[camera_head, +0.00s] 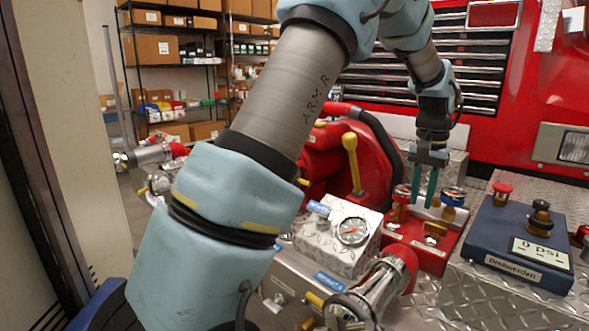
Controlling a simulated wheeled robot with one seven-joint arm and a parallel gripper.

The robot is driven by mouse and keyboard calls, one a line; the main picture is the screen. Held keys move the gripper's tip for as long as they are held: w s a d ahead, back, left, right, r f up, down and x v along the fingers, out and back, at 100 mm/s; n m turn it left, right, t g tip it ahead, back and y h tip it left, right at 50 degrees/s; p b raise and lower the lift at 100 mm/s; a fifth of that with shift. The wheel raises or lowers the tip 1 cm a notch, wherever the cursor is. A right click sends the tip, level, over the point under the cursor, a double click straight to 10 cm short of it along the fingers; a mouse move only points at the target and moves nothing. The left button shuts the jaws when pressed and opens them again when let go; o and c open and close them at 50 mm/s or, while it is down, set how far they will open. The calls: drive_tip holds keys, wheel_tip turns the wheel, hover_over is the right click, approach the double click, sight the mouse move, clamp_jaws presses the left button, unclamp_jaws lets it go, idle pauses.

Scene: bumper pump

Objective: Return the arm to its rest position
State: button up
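My arm rises from the lower left, arches over the top of the view and hangs down at the right. My gripper (422,204) points downward with its two teal fingers apart and nothing between them. It hangs in front of the truck's grille and appears above the red valve block (415,245) with its small knobs. Whether the fingertips touch a knob cannot be told from this angle. My forearm hides part of the pump and the shelves behind it.
A gauge (352,231) sits on a diamond-plate box below the yellow lever (352,160). The red truck (550,90) is close behind. Shelves with boxes (152,50) stand at the back left.

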drive_tip(key=s+a+f+n, duration=0.15)
drive_tip(key=a+n, duration=0.25)
drive_tip(key=a, duration=1.7)
drive_tip(key=s+a+f+n, duration=0.1)
drive_tip(key=s+a, duration=0.4)
drive_tip(key=a, duration=0.3)
drive_tip(key=s+a+f+n+t, duration=0.1)
drive_tip(key=s+a+f+n, duration=0.1)
drive_tip(key=s+a, duration=0.3)
drive_tip(key=a, duration=0.2)
drive_tip(key=shift+a+f+t, duration=0.25)
drive_tip(key=shift+a+t, duration=0.05)
drive_tip(key=shift+a, duration=0.05)
